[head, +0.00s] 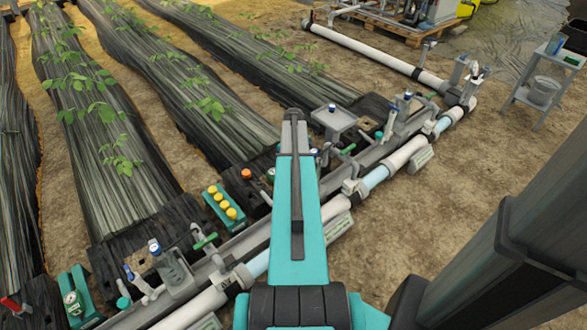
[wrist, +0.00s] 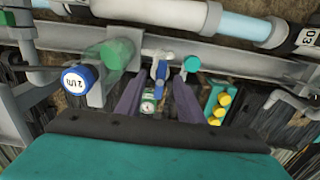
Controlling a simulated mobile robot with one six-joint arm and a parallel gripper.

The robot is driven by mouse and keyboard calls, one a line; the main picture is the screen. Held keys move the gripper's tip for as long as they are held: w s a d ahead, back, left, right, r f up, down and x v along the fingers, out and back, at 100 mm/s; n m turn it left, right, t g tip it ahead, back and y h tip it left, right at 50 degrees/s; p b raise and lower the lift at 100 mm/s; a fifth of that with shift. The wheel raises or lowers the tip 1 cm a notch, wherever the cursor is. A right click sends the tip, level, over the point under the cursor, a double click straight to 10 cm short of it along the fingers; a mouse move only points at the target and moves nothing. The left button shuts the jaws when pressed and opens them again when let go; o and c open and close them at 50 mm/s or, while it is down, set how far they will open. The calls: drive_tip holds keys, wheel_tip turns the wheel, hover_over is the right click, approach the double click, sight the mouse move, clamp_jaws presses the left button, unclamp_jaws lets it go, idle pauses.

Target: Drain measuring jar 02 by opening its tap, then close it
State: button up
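In the wrist view, my gripper (wrist: 157,98) shows as two purple fingers standing apart, with nothing held between them. A small tap with a blue handle (wrist: 163,70) on a pale fitting shows between and just beyond the fingertips; I cannot tell if they touch. I see no number on this tap and cannot tell whether it is open. No jar marked 02 can be made out. A dark tag reading 03 (wrist: 308,37) sits on the pipe at the upper right. In the head view, my arm hides the gripper and the part of the skid behind it.
A teal block with yellow caps (wrist: 222,100) is on the right. Grey-white pipework (head: 410,150) crosses the head view. Bare soil (head: 440,210) lies right of it.

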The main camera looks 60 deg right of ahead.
drive_tip(key=shift+r+p, duration=1.25)
drive_tip(key=shift+r, duration=0.8)
drive_tip(key=shift+s, duration=0.15)
